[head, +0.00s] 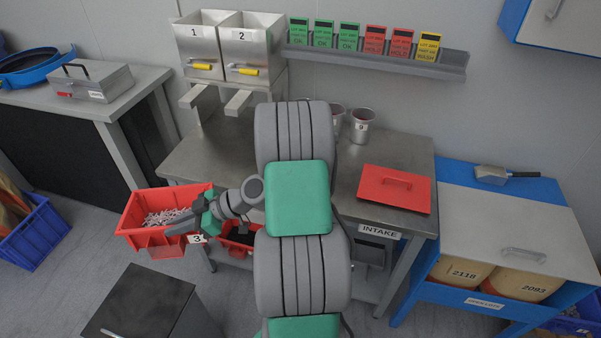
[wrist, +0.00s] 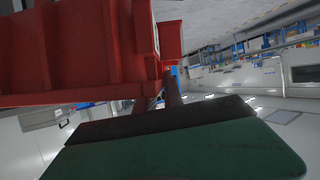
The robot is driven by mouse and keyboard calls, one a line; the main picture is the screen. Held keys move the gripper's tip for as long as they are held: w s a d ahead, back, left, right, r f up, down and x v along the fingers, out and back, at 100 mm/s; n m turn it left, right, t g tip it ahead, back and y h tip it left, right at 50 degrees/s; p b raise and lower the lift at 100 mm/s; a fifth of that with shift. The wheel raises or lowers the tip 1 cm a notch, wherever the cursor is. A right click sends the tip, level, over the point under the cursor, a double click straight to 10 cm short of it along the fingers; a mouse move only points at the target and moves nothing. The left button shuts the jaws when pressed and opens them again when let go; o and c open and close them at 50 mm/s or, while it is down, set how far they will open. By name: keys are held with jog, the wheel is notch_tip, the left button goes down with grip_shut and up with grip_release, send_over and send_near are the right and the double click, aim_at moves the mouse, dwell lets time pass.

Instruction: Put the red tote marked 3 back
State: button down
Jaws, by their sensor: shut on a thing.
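A red tote (head: 133,222) filled with small pale pieces is held at the left front of the steel bench, looking roughly level. My gripper (head: 183,226) is shut on its near right side. A label marked 3 (head: 197,239) shows just below my gripper; I cannot tell whether it is on this tote or on the bench. In the wrist view the tote (wrist: 70,50) fills the upper left, close to my gripper (wrist: 172,88). A second red tote (head: 236,240) sits under the bench's front edge, partly hidden by my arm.
The steel bench (head: 205,150) carries bins marked 1 and 2 (head: 236,45), cups (head: 362,122) and a red lid (head: 396,187). A dark-topped box (head: 140,302) stands on the floor below the tote. A blue cabinet (head: 520,220) is at right.

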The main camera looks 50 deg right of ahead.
jog(key=s+d+r+m+t+h+b, duration=0.1)
jog(key=s+d+r+m+t+h, duration=0.15)
jog(key=d, duration=0.55)
jog(key=s+d+r+m+t+h+b, duration=0.1)
jog(key=s+d+r+m+t+h, duration=0.2)
jog(key=d, duration=0.6)
jog(key=s+d+r+m+g+h+b, duration=0.1)
jog(key=s+d+r+m+g+h, duration=0.15)
jog(key=s+d+m+h, duration=0.7)
jog(key=w+d+f+p, duration=0.1)
jog(key=d+f, duration=0.3)
jog(key=w+d+f+n+p, duration=0.1)
jog(key=w+d+f, duration=0.1)
jog(key=d+f, duration=0.2)
jog(key=w+d+f+n+p, duration=0.1)
jog(key=d+f, duration=0.3)
jog(key=d, duration=0.2)
jog(key=shift+w+d+h, duration=0.1)
jog(key=shift+w+h, duration=0.2)
jog(key=c, duration=1.5)
grip_release()
jog(key=shift+f, duration=0.1)
jog(key=shift+o, duration=0.2)
